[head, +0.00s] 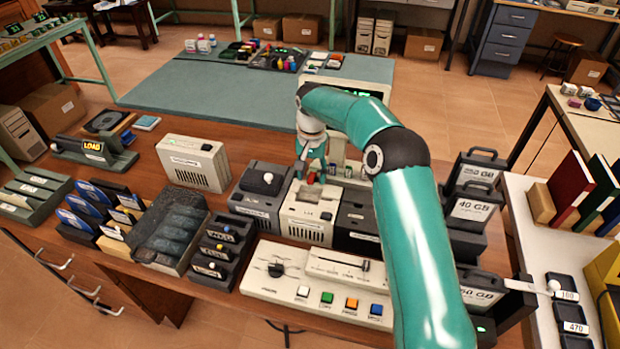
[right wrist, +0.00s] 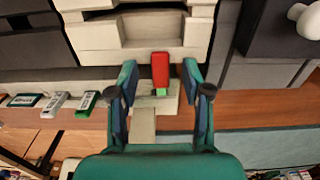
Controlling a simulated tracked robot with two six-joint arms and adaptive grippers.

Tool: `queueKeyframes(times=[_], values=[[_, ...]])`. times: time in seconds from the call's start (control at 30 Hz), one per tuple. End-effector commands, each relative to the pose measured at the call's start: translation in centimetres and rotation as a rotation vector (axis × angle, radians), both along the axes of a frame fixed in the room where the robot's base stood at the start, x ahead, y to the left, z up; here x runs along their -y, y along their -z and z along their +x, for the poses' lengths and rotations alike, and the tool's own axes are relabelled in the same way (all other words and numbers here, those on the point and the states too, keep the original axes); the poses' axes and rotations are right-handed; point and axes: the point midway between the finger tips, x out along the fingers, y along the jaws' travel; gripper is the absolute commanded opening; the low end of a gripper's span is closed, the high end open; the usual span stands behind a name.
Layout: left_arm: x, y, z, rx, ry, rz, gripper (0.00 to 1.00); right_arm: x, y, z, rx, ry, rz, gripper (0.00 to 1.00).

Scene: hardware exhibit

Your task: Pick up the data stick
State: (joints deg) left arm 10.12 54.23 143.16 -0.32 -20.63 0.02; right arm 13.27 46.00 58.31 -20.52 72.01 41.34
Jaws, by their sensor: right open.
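A red data stick (right wrist: 160,70) with a green end lies between the two open fingers of my right gripper (right wrist: 160,84) in the right wrist view. The fingers stand apart on either side of it, and I see a gap on both sides. The stick is at a beige device; I cannot tell whether it is plugged in or resting there. In the head view my right gripper (head: 312,172) points down over the beige unit (head: 307,212), with a small bit of red (head: 310,179) at its tips. My left gripper is out of view.
Dark units flank the beige one. A control panel (head: 300,283) with coloured buttons stands in front. A beige box (head: 192,162) is to the left.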

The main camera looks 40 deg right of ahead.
Motion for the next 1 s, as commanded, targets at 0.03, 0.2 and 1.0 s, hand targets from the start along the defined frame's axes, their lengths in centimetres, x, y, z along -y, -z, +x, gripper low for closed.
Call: queueKeyframes(times=[0.03,0.2,1.0], values=[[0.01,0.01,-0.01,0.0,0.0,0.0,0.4,-0.02,0.03,0.01,0.0,-0.001,0.0,0.49],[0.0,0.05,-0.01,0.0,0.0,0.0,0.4,-0.05,0.2,0.02,0.0,-0.001,0.0,0.49],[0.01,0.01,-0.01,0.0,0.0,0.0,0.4,-0.21,-0.01,0.07,-0.002,-0.004,0.001,0.02]])
